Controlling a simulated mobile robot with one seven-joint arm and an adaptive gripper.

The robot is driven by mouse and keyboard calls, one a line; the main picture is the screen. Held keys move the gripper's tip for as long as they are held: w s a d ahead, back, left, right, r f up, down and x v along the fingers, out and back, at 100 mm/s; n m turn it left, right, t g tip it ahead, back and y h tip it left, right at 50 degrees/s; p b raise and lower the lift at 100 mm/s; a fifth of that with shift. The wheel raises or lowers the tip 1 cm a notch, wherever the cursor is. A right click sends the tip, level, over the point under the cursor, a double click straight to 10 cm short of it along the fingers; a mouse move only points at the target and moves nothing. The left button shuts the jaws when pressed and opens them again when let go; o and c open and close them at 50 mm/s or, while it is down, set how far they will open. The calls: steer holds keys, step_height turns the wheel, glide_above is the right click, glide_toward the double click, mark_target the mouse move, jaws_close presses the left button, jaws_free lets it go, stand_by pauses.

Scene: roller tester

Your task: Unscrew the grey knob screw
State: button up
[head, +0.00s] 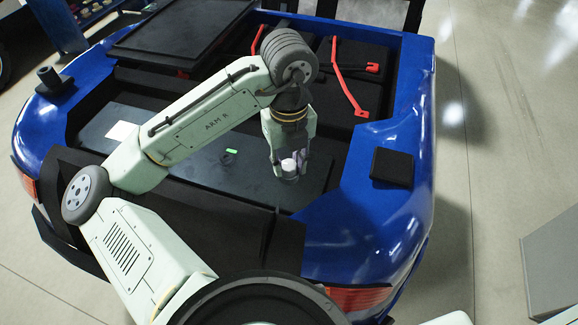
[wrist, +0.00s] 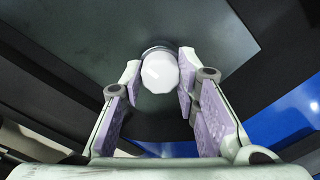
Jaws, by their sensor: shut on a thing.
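The knob screw (wrist: 160,73) is a pale, many-sided knob with a darker grey base, set on a dark flat panel (head: 205,160). In the wrist view it sits between my gripper's two fingertips (wrist: 159,77). In the head view my gripper (head: 288,168) points down over the panel and is shut on the knob (head: 289,166), which is partly hidden by the fingers. The knob looks upright and close to the panel; I cannot tell whether its thread is still in the panel.
A blue vehicle body (head: 385,225) surrounds the open bay. A small green light (head: 231,151) and a white label (head: 121,131) are on the panel. A black pad (head: 393,167) lies on the right rim.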

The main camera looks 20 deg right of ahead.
jaws_close()
steer(key=shift+r+n+p, duration=0.2)
steer(key=shift+n+p, duration=0.55)
steer(key=shift+n, duration=0.25)
steer(key=n+p, duration=0.3)
steer(key=n, duration=0.3)
steer(key=shift+s, duration=0.1)
steer(key=n, duration=0.3)
steer(key=shift+f, duration=0.2)
steer(key=shift+n, duration=0.4)
